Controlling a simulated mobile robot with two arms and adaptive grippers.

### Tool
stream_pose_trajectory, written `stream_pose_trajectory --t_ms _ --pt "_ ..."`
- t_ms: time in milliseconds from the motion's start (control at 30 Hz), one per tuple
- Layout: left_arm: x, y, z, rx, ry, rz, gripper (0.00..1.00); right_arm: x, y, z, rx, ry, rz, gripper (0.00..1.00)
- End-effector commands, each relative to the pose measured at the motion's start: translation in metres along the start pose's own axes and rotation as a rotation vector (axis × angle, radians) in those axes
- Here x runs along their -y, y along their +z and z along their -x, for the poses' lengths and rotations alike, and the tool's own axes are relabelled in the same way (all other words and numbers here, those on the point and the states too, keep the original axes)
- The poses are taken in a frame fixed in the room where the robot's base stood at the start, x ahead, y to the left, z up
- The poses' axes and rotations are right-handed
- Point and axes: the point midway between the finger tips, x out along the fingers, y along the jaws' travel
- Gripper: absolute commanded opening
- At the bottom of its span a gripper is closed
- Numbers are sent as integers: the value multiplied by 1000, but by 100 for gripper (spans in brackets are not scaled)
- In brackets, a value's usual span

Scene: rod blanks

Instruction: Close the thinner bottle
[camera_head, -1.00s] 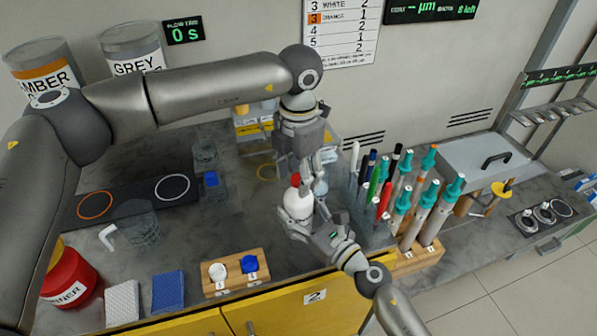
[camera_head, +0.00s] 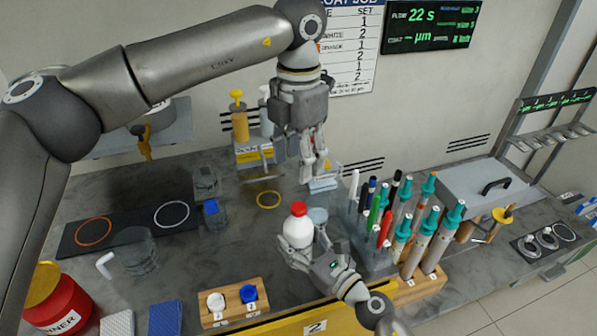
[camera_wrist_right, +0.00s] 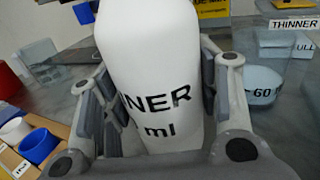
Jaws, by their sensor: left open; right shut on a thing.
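The thinner bottle (camera_head: 298,234) is white with a red cap (camera_head: 298,209) on its top, and it stands upright. My right gripper (camera_head: 299,251) is shut around its body. In the right wrist view the white bottle (camera_wrist_right: 155,60) fills the middle between my fingers, with "NNER" and "ml" readable; its top is out of that view. My left gripper (camera_head: 313,173) is open and empty, pointing down above and behind the cap, apart from it. Whether the cap is fully tightened cannot be told.
A rack of pens and teal-topped rods (camera_head: 405,215) stands close on the right. A wooden block (camera_head: 235,303) with a white and a blue cap is at the front left. A pale round dish (camera_head: 317,215) sits just behind the bottle. A red thinner drum (camera_head: 65,300) is at far left.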

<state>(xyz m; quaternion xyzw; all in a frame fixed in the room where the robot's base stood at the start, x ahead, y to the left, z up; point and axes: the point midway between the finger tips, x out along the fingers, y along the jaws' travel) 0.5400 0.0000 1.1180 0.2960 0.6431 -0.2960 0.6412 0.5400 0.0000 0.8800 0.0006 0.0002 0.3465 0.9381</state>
Motion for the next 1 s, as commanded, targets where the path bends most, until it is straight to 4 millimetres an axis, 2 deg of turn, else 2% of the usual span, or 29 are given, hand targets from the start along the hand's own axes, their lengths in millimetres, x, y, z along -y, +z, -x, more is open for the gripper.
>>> stream_pose_trajectory --t_ms 333,367,533,867,1000 --pt "0 0 5 1 0 0 50 0 0 0 -1 0 0 0" --pt "0 0 4 1 0 0 50 0 0 0 -1 0 0 60" --pt "0 0 4 1 0 0 50 0 0 0 0 0 0 81" --pt "0 0 4 1 0 0 50 0 0 1 0 0 0 81" --pt "0 0 4 1 0 0 50 0 -2 12 -3 0 0 81"
